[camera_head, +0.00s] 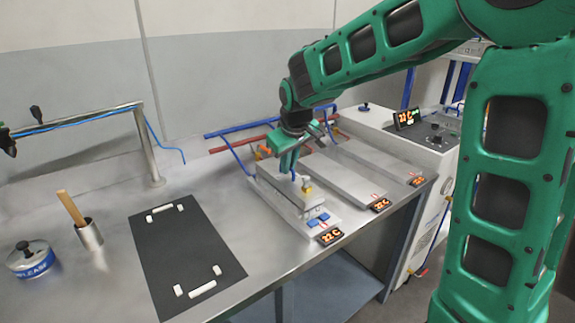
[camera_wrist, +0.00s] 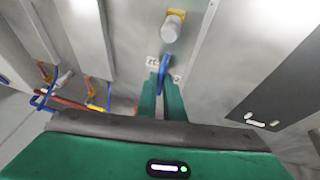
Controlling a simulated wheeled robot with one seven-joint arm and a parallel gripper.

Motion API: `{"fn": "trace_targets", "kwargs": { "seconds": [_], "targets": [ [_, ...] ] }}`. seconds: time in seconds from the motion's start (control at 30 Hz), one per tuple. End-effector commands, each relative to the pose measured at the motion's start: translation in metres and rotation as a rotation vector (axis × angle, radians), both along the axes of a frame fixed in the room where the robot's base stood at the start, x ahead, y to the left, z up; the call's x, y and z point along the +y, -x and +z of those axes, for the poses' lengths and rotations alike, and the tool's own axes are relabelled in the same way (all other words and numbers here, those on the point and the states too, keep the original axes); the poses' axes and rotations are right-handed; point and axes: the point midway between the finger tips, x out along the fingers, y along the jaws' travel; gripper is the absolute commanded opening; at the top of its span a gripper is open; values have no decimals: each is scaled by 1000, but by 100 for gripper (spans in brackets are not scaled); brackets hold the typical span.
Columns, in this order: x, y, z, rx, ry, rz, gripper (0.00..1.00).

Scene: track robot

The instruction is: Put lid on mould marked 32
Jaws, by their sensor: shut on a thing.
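My gripper (camera_head: 291,172) is over the nearest of several long grey metal moulds. In the wrist view its green fingers (camera_wrist: 163,92) are shut on a blue handle (camera_wrist: 163,68) on a grey metal lid (camera_wrist: 150,18). Small white labels sit beside the handle; I cannot read them surely. A pale knob (camera_wrist: 172,28) on a yellow base stands farther along the lid. The nearest mould (camera_head: 291,216) has an orange display (camera_head: 330,236) at its front end and blue pads (camera_head: 318,220). I cannot tell whether the lid touches this mould.
Two more moulds with displays (camera_head: 380,205) (camera_head: 417,180) lie to the right. A black mat (camera_head: 180,250) with white corner pieces is on the left, empty. A cup with a wooden stick (camera_head: 88,234) and a blue tin (camera_head: 32,260) stand farther left. Blue and red pipes (camera_head: 235,130) run behind.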

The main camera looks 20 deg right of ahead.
Motion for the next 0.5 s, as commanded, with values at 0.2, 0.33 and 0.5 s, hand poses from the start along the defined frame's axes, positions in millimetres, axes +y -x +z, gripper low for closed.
{"fn": "trace_targets", "kwargs": {
  "seconds": [0.2, 0.33, 0.5],
  "targets": [
    [0, -1, 0, -2, 0, 0, 0],
    [0, -1, -1, -2, 0, 0, 0],
    [0, -1, -4, -3, 0, 0, 0]
  ]
}}
